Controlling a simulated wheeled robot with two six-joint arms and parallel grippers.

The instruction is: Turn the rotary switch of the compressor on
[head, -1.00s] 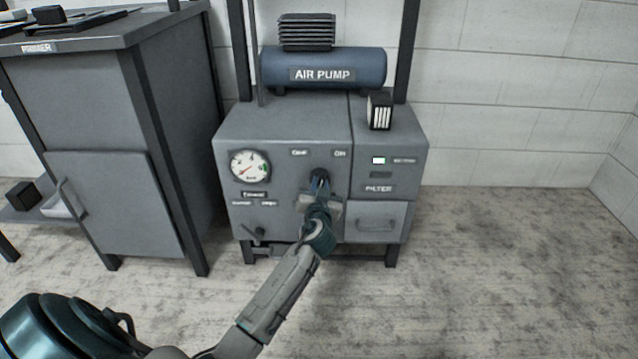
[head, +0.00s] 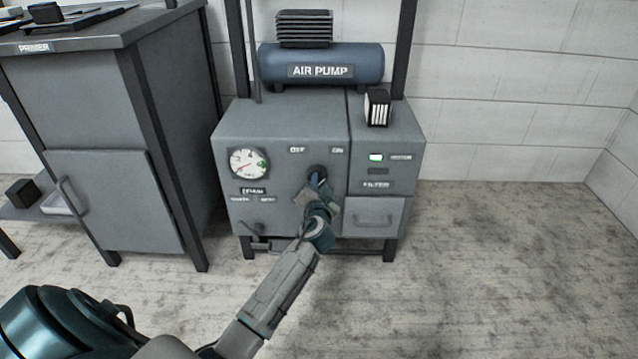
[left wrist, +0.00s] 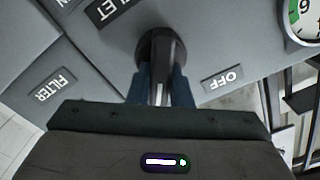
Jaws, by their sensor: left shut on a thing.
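The compressor (head: 275,128) is a grey cabinet with a blue AIR PUMP tank (head: 375,66) on top. Its dark round rotary switch (head: 317,171) sits on the front panel, below the OFF and ON labels. In the left wrist view the switch (left wrist: 160,46) shows a dark handle between my fingers, with the OFF label at its right. My left gripper (head: 314,183) is shut on the switch handle and partly covers it in the head view. The indicator lamp (head: 376,157) on the right panel glows green. My right gripper is not in view.
A pressure gauge (head: 248,163) is left of the switch, with a small valve lever (head: 254,229) below. A drawer (head: 374,216) is at lower right. The PRIMER cabinet (head: 110,200) stands close on the left. The floor (head: 500,270) at right is clear.

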